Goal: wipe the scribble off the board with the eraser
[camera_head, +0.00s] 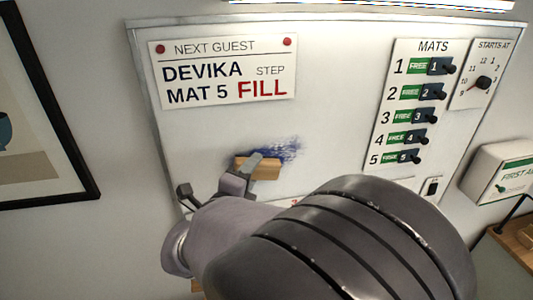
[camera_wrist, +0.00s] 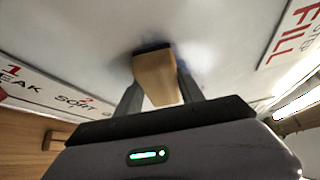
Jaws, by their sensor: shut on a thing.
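The white board (camera_head: 330,85) hangs on the wall. A blue scribble (camera_head: 286,150) shows on its lower middle part, partly hidden by the eraser and my gripper. The eraser (camera_head: 262,170) is a tan block, at the lower left of the scribble in the head view. My gripper (camera_head: 250,174) is shut on the eraser. In the wrist view my gripper (camera_wrist: 160,98) has a finger on each side of the eraser (camera_wrist: 155,78), whose dark pad faces the board. The pad appears at or very near the board; I cannot tell if it touches. A faint blue smear shows beside it.
A sign (camera_head: 222,72) reading "DEVIKA MAT 5 FILL" is pinned at upper left. A MATS panel (camera_head: 412,105) with several switches and a dial (camera_head: 482,83) are at right. A framed picture (camera_head: 45,110) is at far left.

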